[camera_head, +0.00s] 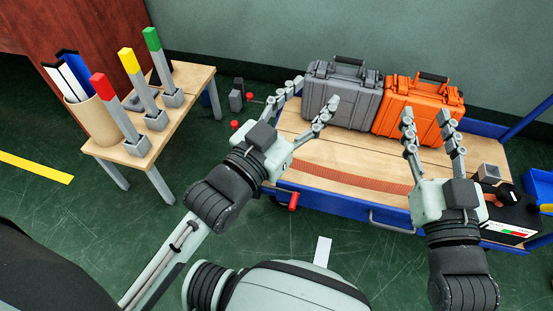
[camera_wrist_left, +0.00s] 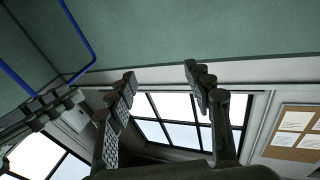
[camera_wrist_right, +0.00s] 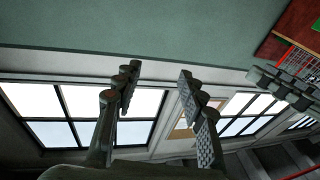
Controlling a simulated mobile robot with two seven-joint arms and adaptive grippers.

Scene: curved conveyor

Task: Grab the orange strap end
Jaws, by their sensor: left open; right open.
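An orange strap (camera_head: 350,176) lies flat across the wooden deck of a blue-framed cart, near its front edge. Its left end is by my left gripper's palm and its right end by my right gripper's palm; both ends are partly hidden. My left gripper (camera_head: 316,94) is open and empty, with its fingers reaching toward the grey case. My right gripper (camera_head: 426,115) is open and empty, in front of the orange case. Both wrist views show the open fingers, left (camera_wrist_left: 160,75) and right (camera_wrist_right: 158,75), against wall and windows, with no strap between them.
A grey case (camera_head: 341,95) and an orange case (camera_head: 417,103) stand at the deck's back. A red part (camera_head: 293,201) hangs at the cart's front edge. A black box (camera_head: 508,208) sits at right. A small table (camera_head: 195,85) with coloured posts stands at left.

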